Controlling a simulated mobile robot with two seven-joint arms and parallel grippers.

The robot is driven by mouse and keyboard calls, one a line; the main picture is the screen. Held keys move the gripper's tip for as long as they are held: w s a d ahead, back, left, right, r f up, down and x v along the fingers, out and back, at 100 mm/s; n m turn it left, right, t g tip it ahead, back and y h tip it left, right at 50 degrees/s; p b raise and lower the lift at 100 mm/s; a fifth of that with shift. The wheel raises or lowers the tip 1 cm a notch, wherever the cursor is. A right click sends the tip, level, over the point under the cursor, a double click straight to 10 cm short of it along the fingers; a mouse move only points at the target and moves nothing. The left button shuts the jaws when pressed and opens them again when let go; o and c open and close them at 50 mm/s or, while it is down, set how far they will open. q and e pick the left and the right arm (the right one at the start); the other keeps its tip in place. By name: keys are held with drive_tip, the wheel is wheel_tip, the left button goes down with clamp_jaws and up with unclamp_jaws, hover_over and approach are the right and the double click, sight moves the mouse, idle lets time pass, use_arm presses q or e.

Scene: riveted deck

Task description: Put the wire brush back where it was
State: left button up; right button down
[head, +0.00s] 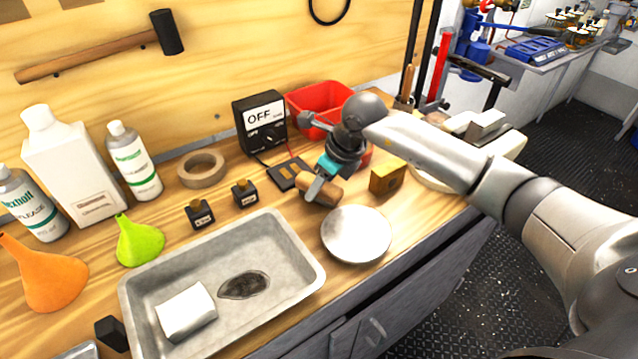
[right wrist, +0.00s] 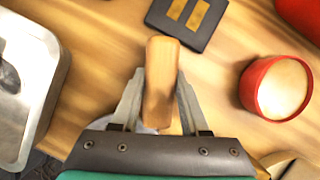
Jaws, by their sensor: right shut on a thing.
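My right gripper (head: 318,187) reaches in from the right and is shut on a wooden piece (head: 325,192), which I take to be the wire brush by its wood; I see no bristles. In the right wrist view the same wooden piece (right wrist: 160,80) stands between the two fingers of the right gripper (right wrist: 160,95), its end pointing away from the wrist. It is over the bench, beside the round metal lid; I cannot tell whether it touches the wood. My left gripper is not in view.
A metal tray (head: 300,243) with a white block lies at the left. A round metal lid (head: 356,235), a yellow block (head: 388,178), a black striped box (head: 288,176), a red bin (head: 318,97) and a meter (head: 260,122) surround the gripper. A red round tin (right wrist: 247,88) is nearby.

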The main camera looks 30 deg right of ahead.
drive_tip(key=shift+f, duration=0.3)
drive_tip(key=shift+c, duration=2)
unclamp_jaws()
drive_tip(key=shift+r+p, duration=0.35)
drive_tip(key=shift+r, duration=0.25)
drive_tip(key=p+v, duration=0.1)
drive_tip(key=v, duration=1.1)
drive_tip(key=shift+p, duration=0.35)
drive_tip(key=shift+d, duration=0.1)
